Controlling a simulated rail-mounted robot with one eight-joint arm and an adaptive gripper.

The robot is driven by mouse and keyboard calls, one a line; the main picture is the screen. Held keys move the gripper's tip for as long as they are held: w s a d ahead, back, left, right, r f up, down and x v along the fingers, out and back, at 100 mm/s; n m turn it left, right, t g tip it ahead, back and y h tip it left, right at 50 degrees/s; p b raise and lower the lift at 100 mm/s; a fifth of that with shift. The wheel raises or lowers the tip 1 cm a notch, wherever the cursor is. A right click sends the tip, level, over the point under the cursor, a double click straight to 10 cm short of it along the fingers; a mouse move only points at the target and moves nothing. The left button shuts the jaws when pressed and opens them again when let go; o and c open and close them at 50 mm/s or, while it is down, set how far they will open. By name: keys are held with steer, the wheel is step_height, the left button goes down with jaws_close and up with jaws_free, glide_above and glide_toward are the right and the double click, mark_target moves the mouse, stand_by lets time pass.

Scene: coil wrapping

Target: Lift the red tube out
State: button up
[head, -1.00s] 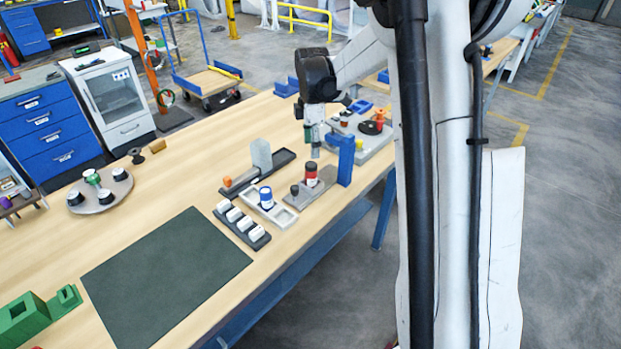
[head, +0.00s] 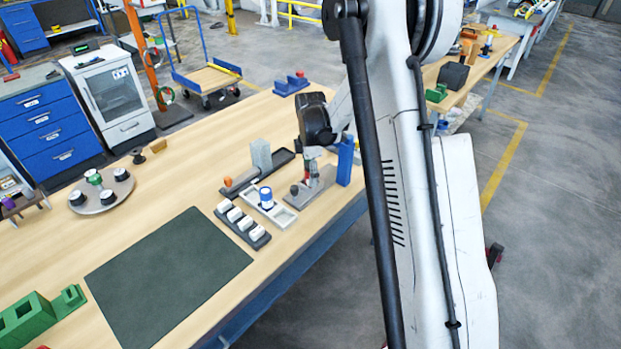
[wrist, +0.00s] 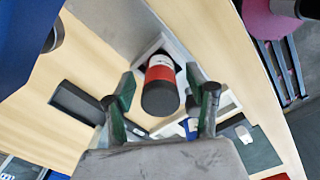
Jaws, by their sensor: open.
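The red tube (wrist: 159,72) shows in the wrist view, with a white band, a red band and a dark end toward the camera. It sits in a grey holder (wrist: 187,50). My gripper (wrist: 160,88) is open, with one green-padded finger on each side of the tube in the picture. I cannot tell whether the fingers touch it. In the head view my gripper (head: 311,158) is down over the grey holder (head: 316,189) and hides most of the tube.
A blue-and-white tube (head: 266,197) stands in a pale tray (head: 283,217) left of the holder. A blue upright block (head: 345,160) stands close on the right. A dark rack (head: 258,240) holds several white pieces. The dark green mat (head: 168,275) is clear.

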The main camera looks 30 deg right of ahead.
steer(key=shift+c, duration=0.4)
steer(key=c, duration=1.2)
steer(key=shift+r, duration=0.8)
step_height(320, 180, up, 2)
steer(key=shift+r+b, duration=0.2)
steer(key=shift+b, duration=0.3)
steer(key=s+a+r, duration=0.1)
steer(key=a+r, duration=0.1)
steer(key=a, duration=0.1)
steer(key=s+a+r+b, duration=0.1)
steer(key=a+r, duration=0.1)
steer(key=a, duration=0.2)
steer(key=s+a+r, duration=0.1)
steer(key=a+r, duration=0.2)
steer(key=a, duration=0.1)
steer(key=shift+s+b, duration=0.4)
